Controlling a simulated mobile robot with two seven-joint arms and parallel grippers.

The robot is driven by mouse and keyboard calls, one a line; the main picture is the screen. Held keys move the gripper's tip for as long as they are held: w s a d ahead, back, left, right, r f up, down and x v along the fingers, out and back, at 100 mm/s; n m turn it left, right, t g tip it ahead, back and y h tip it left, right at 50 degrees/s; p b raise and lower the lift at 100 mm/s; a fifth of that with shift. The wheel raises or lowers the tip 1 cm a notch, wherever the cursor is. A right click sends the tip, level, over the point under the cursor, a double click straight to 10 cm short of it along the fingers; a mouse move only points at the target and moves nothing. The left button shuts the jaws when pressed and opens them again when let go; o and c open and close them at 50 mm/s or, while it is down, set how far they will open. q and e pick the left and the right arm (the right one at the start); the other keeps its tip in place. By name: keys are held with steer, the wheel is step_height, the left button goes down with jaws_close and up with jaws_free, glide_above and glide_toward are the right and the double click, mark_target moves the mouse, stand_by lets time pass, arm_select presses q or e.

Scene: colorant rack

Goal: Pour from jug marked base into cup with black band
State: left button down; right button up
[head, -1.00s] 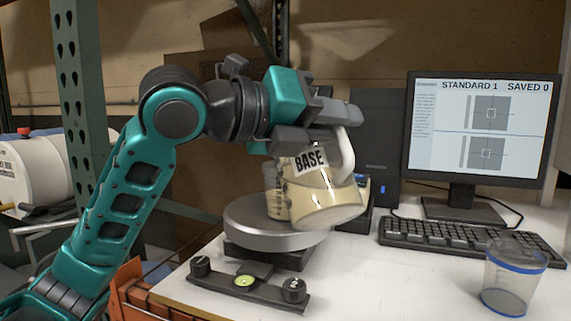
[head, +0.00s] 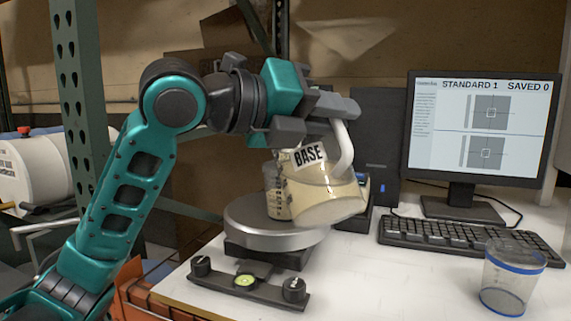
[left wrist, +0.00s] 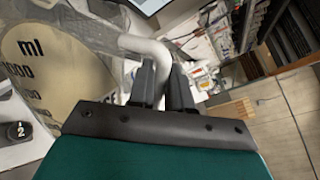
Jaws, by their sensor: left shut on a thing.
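The clear jug marked BASE (head: 325,203) holds cream liquid and is tilted, mouth to the left, above the round scale pan. My left gripper (head: 336,124) is shut on its white handle. In the left wrist view, the fingers (left wrist: 163,88) straddle the handle, and the jug (left wrist: 55,75) shows "ml" markings at the left. A clear cup (head: 276,203) with dark markings stands on the pan, partly hidden by the jug. I cannot make out its band, nor whether liquid is running into it. My right gripper is not in view.
The scale pan (head: 250,233) sits behind a black bar with a bubble level (head: 245,281). A clear cup with a blue band (head: 509,285) stands at the front right. A keyboard (head: 470,241) and monitor (head: 481,140) stand behind it. The front middle of the white table is clear.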

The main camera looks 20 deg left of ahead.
arm_select(q)
steer(key=shift+w+a+r+n+g+p, duration=0.15)
steer(key=shift+w+r+n+p, duration=0.1)
steer(key=shift+r, duration=0.2)
steer(key=shift+w+a+r+n+g+p, duration=0.1)
steer(key=shift+a+r+n+p, duration=0.05)
steer(key=shift+r+n+p, duration=0.2)
steer(key=shift+w+a+r+n+g+p, duration=0.1)
steer(key=shift+w+a+r+n+p, duration=0.1)
steer(key=shift+r, duration=0.3)
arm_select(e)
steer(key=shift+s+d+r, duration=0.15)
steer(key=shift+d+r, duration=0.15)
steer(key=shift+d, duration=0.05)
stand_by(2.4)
